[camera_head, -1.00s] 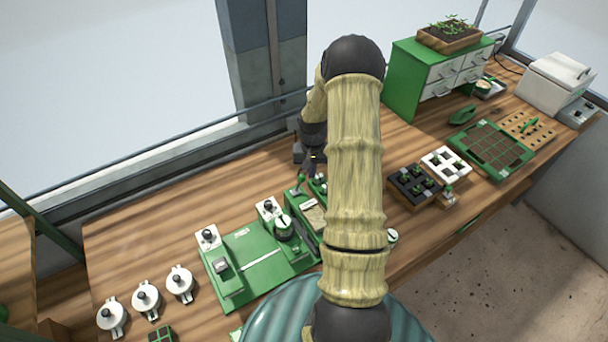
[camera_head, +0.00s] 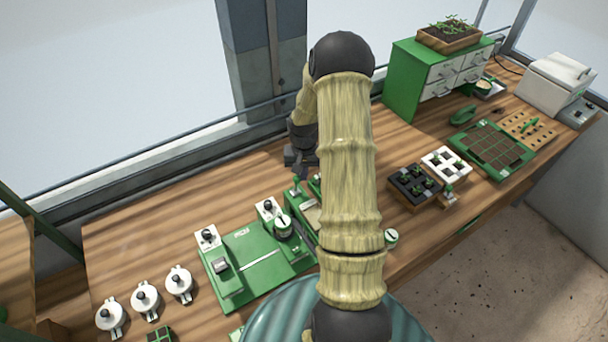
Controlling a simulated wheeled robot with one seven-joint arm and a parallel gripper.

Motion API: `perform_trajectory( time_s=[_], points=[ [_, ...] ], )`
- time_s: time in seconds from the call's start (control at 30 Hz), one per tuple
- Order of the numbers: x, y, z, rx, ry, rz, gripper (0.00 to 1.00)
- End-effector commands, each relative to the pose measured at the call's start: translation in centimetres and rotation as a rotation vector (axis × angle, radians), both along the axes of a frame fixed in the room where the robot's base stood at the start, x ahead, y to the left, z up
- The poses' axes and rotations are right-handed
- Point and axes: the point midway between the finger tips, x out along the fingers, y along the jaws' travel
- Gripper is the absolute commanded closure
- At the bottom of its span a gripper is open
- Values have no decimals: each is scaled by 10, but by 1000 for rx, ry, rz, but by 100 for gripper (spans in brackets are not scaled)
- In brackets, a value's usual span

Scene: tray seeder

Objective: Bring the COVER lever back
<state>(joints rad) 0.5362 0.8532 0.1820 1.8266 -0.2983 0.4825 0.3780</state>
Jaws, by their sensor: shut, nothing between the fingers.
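The green seeder (camera_head: 228,285) stands on the bench left of my arm. A small lever with a green knob (camera_head: 297,182) stands upright at its back right part, by the tan panel. More green parts show beside it, partly hidden by my arm. No label is legible, so I cannot tell which lever is COVER. My gripper (camera_head: 300,172) is dark and small in the view, shut and empty. It hangs pointing down, just above and behind the green-knobbed lever. Whether it touches the lever cannot be made out.
Several white lidded pots (camera_head: 146,299) stand at the left. A black cell tray (camera_head: 412,186), a white cell tray (camera_head: 446,163) and a green-framed tray (camera_head: 500,170) lie to the right. A green drawer cabinet (camera_head: 404,85) stands behind. The bench left of the seeder's back is clear.

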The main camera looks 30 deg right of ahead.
Motion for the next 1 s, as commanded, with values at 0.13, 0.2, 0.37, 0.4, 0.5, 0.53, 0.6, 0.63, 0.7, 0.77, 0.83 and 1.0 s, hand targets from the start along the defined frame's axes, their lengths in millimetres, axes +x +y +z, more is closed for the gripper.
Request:
perform_trajectory(
  time_s=[0.13, 0.2, 0.37, 0.4, 0.5, 0.53, 0.6, 0.63, 0.7, 0.77, 0.83, 1.0],
  points=[
    [-4, 4, -5, 6, 12, 2, 100],
    [-4, 4, -6, 6, 13, 2, 100],
    [-5, 5, -7, 8, 15, 3, 100],
    [-5, 5, -7, 8, 16, 3, 100],
    [-5, 9, -8, 8, 17, 4, 100],
    [-5, 10, -8, 8, 17, 4, 100],
    [-5, 12, -8, 8, 18, 4, 100],
    [-5, 13, -8, 8, 18, 4, 100],
    [-5, 15, -8, 7, 19, 4, 100],
    [-5, 17, -8, 8, 18, 4, 100],
    [-5, 19, -8, 8, 17, 5, 100],
    [-4, 26, -8, 9, 17, 6, 100]
  ],
)
